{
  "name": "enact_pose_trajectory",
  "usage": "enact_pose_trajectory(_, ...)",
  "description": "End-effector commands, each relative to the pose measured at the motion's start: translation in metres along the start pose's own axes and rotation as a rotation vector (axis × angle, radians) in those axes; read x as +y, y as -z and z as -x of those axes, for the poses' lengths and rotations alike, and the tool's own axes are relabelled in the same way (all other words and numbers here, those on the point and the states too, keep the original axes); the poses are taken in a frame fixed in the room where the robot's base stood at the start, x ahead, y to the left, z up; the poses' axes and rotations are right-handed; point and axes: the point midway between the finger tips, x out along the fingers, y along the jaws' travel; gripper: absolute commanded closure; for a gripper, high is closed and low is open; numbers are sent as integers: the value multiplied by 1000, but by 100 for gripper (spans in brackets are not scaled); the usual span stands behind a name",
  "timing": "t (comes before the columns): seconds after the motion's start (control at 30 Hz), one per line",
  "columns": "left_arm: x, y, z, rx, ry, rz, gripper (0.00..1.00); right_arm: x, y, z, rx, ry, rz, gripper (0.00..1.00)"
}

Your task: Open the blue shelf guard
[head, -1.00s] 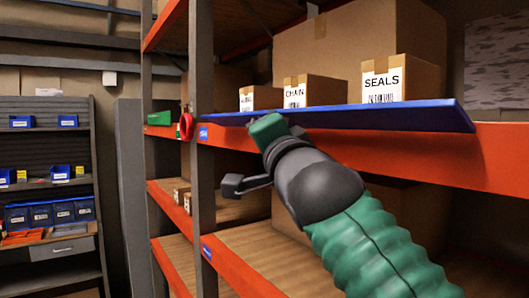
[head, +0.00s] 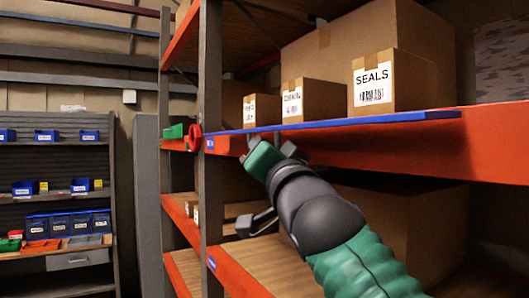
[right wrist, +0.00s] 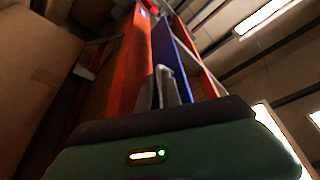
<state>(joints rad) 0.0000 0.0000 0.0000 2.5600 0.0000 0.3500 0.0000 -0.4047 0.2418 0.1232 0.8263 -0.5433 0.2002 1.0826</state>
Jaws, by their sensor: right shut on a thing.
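The blue shelf guard (head: 390,118) is a long flat strip along the top of the orange shelf beam (head: 420,145). In the head view it shows as a thin, nearly edge-on band below the boxes. My right gripper (head: 268,138) is at the guard's lower edge, left of its middle, with the fingertips partly hidden. In the right wrist view the blue guard (right wrist: 183,65) runs up beside the orange beam, and my right gripper's fingers (right wrist: 165,88) are shut on its edge. My left gripper is not in view.
Cardboard boxes, one marked SEALS (head: 390,80), stand on the shelf behind the guard. A rack with blue bins (head: 60,222) is farther left.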

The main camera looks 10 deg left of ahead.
Motion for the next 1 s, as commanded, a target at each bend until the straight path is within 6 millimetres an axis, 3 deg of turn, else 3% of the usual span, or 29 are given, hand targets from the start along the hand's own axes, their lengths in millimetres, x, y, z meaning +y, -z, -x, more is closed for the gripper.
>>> enact_pose_trajectory(0.17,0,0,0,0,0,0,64,-2,1,0,1,3,0,100)
enact_pose_trajectory(0.2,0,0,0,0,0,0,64,-2,1,0,1,3,0,88)
enact_pose_trajectory(0.27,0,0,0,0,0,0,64,-2,1,0,1,3,0,82)
enact_pose_trajectory(0.63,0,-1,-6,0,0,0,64,1,-2,6,1,2,-1,82)
enact_pose_trajectory(0.77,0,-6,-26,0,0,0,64,3,-5,30,3,3,-2,82)
enact_pose_trajectory(1.0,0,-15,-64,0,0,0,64,4,-5,101,3,2,0,82)
